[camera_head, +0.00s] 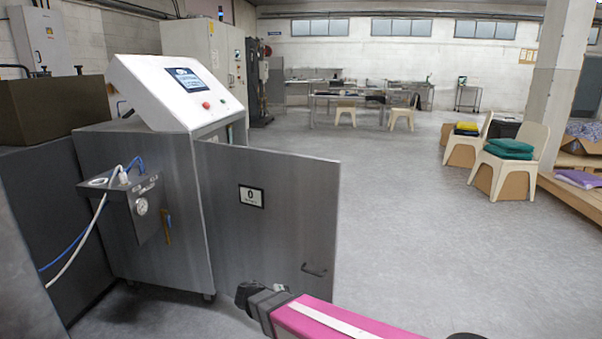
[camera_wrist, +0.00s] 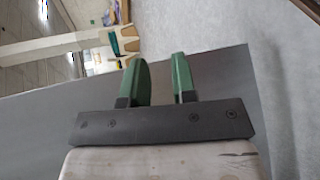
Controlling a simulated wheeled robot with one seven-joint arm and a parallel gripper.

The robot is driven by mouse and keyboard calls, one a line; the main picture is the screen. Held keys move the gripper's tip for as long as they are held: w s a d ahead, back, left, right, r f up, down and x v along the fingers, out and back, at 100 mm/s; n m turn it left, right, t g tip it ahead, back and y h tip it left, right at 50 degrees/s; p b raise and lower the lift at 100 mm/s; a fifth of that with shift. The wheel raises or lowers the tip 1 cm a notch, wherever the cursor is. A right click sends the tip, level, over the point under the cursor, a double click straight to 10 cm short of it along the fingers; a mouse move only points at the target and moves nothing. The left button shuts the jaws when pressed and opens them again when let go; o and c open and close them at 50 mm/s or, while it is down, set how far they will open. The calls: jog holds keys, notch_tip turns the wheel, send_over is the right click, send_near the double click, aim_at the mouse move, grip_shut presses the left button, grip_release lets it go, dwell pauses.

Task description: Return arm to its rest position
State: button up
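My gripper (camera_wrist: 160,82) shows in the wrist view with two green fingers standing apart and nothing between them. A broad plain grey surface fills the space behind the fingers. In the head view my pink arm reaches in from the lower right and ends in dark parts low in front of the washer door. I cannot make out the fingers there. The grey metal washer (camera_head: 160,210) stands at the left, with a tilted control panel (camera_head: 178,85) on top. Its door (camera_head: 265,215) is swung out to the right, with a small handle low on it.
A valve box (camera_head: 125,190) with a gauge and hoses juts from the washer's left part. The floor (camera_head: 400,200) right of the door is clear. Pale chairs (camera_head: 510,165) with folded cloths and a wooden bench (camera_head: 570,190) stand at the right. Tables (camera_head: 350,97) stand far back.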

jog(key=w+d+m+g+y, duration=0.1)
jog(key=d+m+y, duration=0.1)
jog(key=d+y, duration=0.4)
jog(key=w+d+r+m+g+y, duration=0.1)
jog(key=d+y, duration=0.6)
jog(key=d, duration=0.7)
jog(key=shift+w+d+m, duration=0.15)
jog(key=shift+w+m, duration=0.15)
jog(key=shift+m, duration=0.6)
dwell(0.7)
